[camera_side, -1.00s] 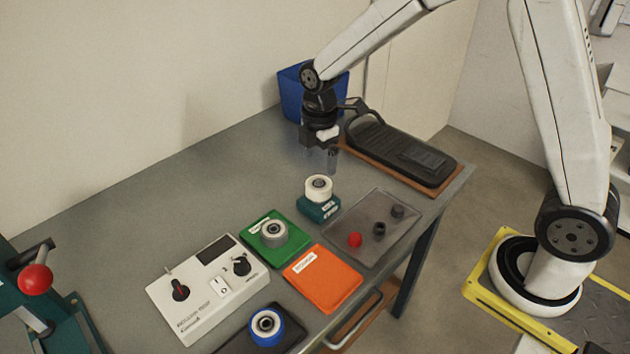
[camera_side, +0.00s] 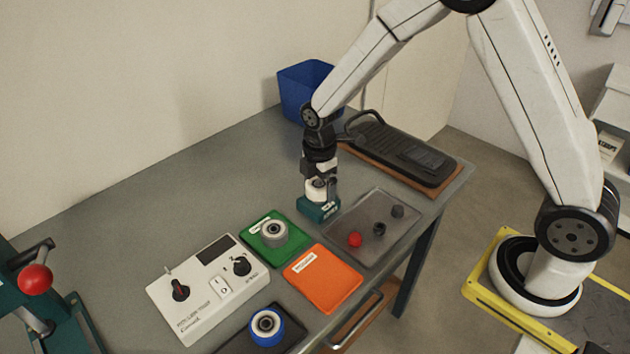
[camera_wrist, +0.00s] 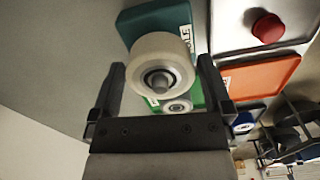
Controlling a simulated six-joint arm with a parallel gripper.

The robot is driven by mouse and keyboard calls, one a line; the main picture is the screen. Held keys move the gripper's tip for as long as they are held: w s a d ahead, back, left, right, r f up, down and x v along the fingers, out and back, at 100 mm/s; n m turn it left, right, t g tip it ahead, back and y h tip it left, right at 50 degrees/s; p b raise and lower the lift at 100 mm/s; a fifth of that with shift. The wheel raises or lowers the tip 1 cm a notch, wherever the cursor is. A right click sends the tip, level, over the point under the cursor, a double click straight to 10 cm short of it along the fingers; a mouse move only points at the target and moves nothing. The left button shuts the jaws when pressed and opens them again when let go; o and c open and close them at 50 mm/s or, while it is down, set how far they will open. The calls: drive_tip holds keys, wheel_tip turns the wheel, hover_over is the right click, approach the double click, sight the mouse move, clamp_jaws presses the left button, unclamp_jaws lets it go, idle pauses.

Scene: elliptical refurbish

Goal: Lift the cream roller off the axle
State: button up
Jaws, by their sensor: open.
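The cream roller (camera_side: 318,188) sits on a teal block (camera_side: 316,211) near the middle of the table, with my gripper (camera_side: 319,190) right above and around it. In the wrist view the cream roller (camera_wrist: 160,62) shows its end face with the dark bearing and grey axle tip (camera_wrist: 160,83) at its centre. The teal block (camera_wrist: 140,24) with a white label lies behind it. My gripper (camera_wrist: 157,85) is open, one finger on each side of the roller. A gap shows on the left; whether the right finger touches I cannot tell.
A green pad (camera_side: 262,242) with a grey roller (camera_side: 274,233), an orange pad (camera_side: 322,278) and a grey tray (camera_side: 385,215) with a red cap (camera_side: 355,240) are close by. A control box (camera_side: 205,290), blue-rimmed roller (camera_side: 266,325), blue bin (camera_side: 303,88) and black pedal (camera_side: 405,150) stand further off.

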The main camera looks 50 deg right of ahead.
drive_tip(key=shift+f, duration=0.15)
drive_tip(key=c, duration=1)
drive_tip(key=o, duration=0.5)
drive_tip(key=c, duration=0.5)
drive_tip(key=shift+r, duration=0.2)
drive_tip(key=shift+r, duration=2.4)
